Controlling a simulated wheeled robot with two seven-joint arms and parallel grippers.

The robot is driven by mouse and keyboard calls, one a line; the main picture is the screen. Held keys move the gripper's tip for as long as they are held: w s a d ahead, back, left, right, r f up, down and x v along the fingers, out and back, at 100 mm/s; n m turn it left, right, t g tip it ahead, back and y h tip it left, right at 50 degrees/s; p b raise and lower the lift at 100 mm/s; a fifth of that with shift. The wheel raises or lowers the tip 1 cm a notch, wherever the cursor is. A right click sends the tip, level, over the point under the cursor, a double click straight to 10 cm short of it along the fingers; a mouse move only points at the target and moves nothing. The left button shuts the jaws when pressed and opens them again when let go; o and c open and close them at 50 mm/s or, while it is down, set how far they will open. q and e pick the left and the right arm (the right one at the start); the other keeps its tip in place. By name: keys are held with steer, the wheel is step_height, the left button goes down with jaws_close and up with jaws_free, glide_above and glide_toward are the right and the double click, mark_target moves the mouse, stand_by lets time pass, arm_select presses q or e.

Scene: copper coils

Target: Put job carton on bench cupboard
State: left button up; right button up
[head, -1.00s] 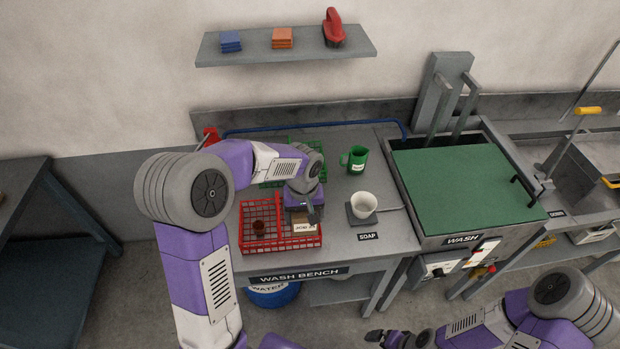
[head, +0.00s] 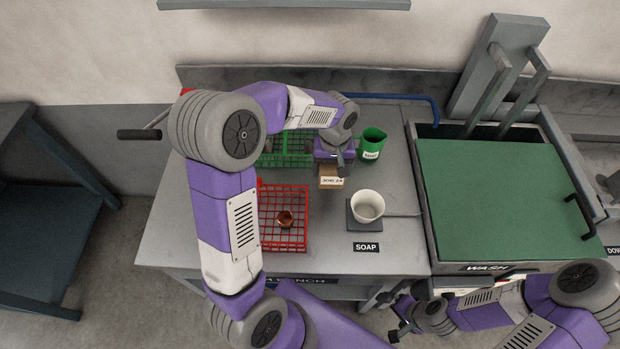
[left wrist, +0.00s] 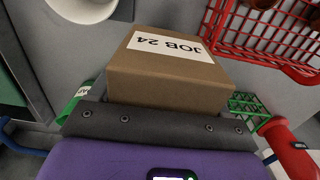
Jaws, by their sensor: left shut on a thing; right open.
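The job carton (head: 331,178) is a small brown box with a white label. In the left wrist view the carton (left wrist: 168,75) fills the middle, and its label reads JOB 24. The fingertips are mostly hidden behind the carton. My right gripper (head: 398,332) is open and empty at the front, low by the wash tank. I cannot make out a bench cupboard in these frames.
A red wire basket (head: 300,240) with a copper coil (head: 285,219) stands on the bench. A green basket (head: 270,162), a green jug (head: 373,146) and a white cup (head: 367,206) on a grey pad are close by. The green-lidded wash tank (head: 500,200) is at right.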

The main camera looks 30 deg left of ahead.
arm_select(q)
glide_above(329, 193)
steer(key=f, duration=0.2)
steer(key=f+b, duration=0.1)
steer(key=f, duration=0.1)
steer(key=shift+s+f, duration=0.2)
steer(key=shift+f, duration=0.2)
steer(key=shift+w+f, duration=0.15)
steer(key=shift+f, duration=0.45)
steer(key=shift+f+b, duration=0.4)
steer(key=shift+f, duration=1.25)
steer(key=shift+f, duration=0.1)
steer(key=o, duration=0.9)
